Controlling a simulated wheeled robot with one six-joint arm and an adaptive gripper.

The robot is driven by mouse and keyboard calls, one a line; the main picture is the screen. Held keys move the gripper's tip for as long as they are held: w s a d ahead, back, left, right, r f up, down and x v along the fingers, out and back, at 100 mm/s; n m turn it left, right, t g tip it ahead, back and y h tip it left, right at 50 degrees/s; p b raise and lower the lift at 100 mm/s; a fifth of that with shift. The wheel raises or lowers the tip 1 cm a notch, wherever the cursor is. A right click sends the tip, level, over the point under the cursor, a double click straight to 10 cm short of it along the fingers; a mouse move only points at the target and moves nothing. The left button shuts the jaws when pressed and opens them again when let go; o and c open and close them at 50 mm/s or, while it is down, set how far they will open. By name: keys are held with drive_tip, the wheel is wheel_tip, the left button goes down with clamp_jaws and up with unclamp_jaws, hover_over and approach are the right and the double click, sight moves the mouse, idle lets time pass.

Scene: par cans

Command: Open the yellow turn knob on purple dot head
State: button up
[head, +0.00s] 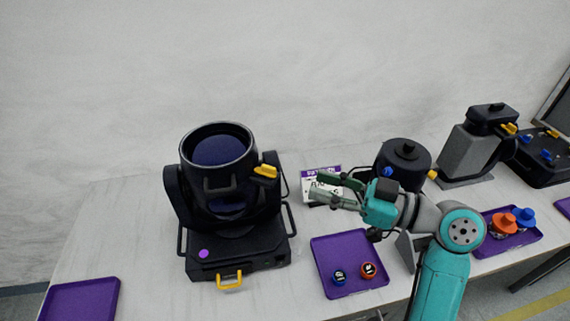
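The purple dot head (215,215) is a black moving-head light with its round barrel tilted up. It stands on the left part of the table, and a purple dot (203,253) marks its base. Its yellow turn knob (265,172) sticks out at the upper right of the head, beside the barrel. My gripper (316,188) is to the right of the knob and apart from it.
A purple tray (335,250) with a blue and a red-orange round part lies below my gripper. A yellow handle (229,281) is on the head's base front. Other black fixtures (405,158) and another purple tray (525,238) stand right. A purple mat or tray (85,300) lies front left.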

sight(276, 172)
drive_tip(key=x, duration=1)
drive_tip(key=shift+w+a, duration=0.1)
drive_tip(key=shift+a, duration=0.1)
clamp_jaws()
